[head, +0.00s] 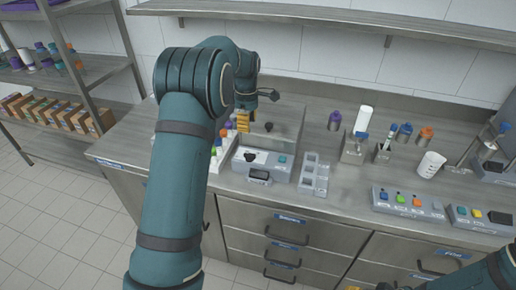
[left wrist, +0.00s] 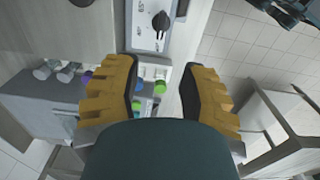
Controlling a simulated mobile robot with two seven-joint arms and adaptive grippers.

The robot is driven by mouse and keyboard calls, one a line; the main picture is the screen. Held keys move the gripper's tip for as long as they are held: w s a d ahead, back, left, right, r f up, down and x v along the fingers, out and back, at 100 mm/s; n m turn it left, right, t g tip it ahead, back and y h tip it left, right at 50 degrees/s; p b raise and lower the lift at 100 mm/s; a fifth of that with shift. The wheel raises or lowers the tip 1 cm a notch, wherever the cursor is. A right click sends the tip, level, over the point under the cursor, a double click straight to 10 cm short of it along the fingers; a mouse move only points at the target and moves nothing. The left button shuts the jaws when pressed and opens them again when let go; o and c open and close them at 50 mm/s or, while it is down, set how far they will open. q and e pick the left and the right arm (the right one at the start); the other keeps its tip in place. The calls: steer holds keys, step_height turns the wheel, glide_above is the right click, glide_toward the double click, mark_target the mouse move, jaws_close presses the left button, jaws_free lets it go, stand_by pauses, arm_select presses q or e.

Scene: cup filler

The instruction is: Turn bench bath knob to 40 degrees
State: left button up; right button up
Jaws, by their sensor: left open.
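The bench bath (head: 262,163) is a light grey box on the steel bench, with a black pointer knob (head: 250,157), a teal button (head: 282,160) and a small dark display (head: 258,175) on its front. My left gripper (head: 244,121) has yellow fingers and hangs above and behind the front panel, apart from the knob. In the left wrist view the gripper (left wrist: 160,66) is open and empty. The knob (left wrist: 160,22) shows there beyond the fingertips, on a panel with printed marks; its exact setting is too small to read. Part of my right gripper (head: 352,287) shows at the bottom edge, its jaws unclear.
A rack of coloured-capped bottles (head: 216,158) stands left of the bath, partly behind my arm. A grey compartment tray (head: 314,176) stands close on its right. Farther right are a beaker (head: 431,165) and a button box (head: 407,203). A shelf (head: 330,21) runs above.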

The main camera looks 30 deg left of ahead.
mark_target(248, 153)
arm_select(q)
step_height(248, 153, down, 14)
steer(key=shift+r+b, duration=0.2)
steer(key=shift+b, duration=0.5)
jaws_close()
